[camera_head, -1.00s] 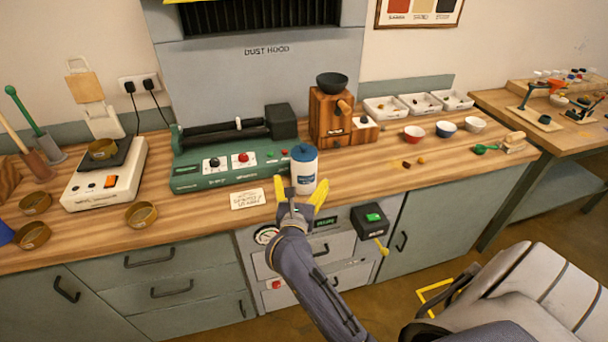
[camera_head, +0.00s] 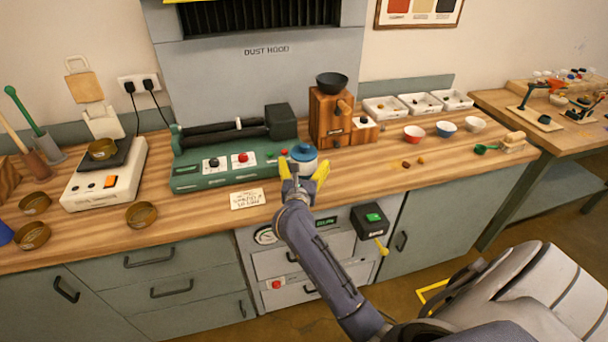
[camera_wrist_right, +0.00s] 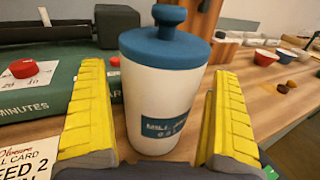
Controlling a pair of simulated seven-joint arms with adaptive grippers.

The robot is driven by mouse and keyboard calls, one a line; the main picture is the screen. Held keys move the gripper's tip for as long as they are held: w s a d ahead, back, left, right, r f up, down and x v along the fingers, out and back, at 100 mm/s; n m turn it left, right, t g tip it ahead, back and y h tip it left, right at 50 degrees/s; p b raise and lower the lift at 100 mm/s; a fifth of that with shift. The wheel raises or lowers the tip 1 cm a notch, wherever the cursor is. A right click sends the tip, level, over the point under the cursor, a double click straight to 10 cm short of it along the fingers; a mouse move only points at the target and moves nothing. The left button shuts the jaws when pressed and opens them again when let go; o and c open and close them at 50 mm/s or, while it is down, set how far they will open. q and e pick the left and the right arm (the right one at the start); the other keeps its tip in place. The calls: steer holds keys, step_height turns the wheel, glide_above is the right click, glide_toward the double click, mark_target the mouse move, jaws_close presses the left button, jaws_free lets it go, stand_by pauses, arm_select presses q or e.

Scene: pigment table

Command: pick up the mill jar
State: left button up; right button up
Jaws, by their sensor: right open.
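The mill jar (camera_head: 303,153) is a white cylinder with a blue knobbed lid and a blue label. It stands upright on the wooden counter, in front of the right end of the green roller machine. In the right wrist view the jar (camera_wrist_right: 163,95) stands between the two yellow fingers. My right gripper (camera_head: 304,172) is open around the jar, with a gap visible at the right finger. In the head view the gripper hides the jar's lower part. My left gripper is not in view.
The green machine (camera_head: 222,175) is close behind and left of the jar. A card (camera_head: 247,199) lies to the left. A wooden grinder (camera_head: 330,115) stands behind right. Small bowls (camera_head: 414,133) are farther right. The counter right of the jar is mostly clear.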

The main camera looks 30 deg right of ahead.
steer(key=shift+w, duration=0.1)
steer(key=shift+c, duration=0.5)
steer(key=c, duration=1.5)
steer(key=shift+r, duration=0.1)
steer(key=shift+c, duration=0.4)
steer(key=shift+r, duration=0.1)
